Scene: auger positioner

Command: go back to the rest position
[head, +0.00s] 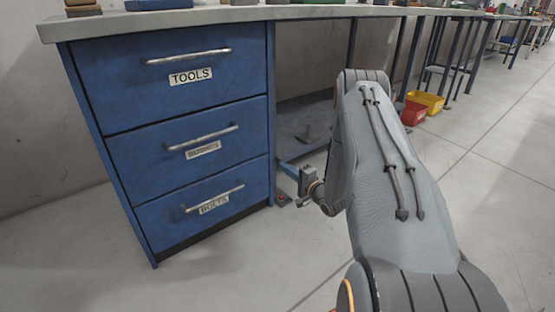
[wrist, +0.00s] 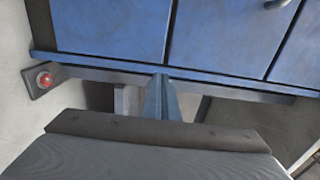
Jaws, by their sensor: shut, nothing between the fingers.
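My gripper (head: 287,167) is low at the right side of the blue drawer cabinet (head: 270,110), partly hidden by my arm. Its fingers are together and hold nothing. In the wrist view the closed fingers (wrist: 160,98) point up toward the blue cabinet (wrist: 110,25). I cannot tell whether they touch it. The cabinet's three drawers, labelled TOOLS (head: 190,77), BUSHES (head: 203,150) and BOLTS (head: 214,205), look shut. Each has a metal bar handle.
The worktop (head: 250,13) runs above the cabinet, with several items along its back. A dark low shelf (head: 305,120) lies right of the cabinet. Red (head: 413,113) and yellow (head: 428,101) bins stand beyond my arm. The floor (head: 495,165) at right is clear.

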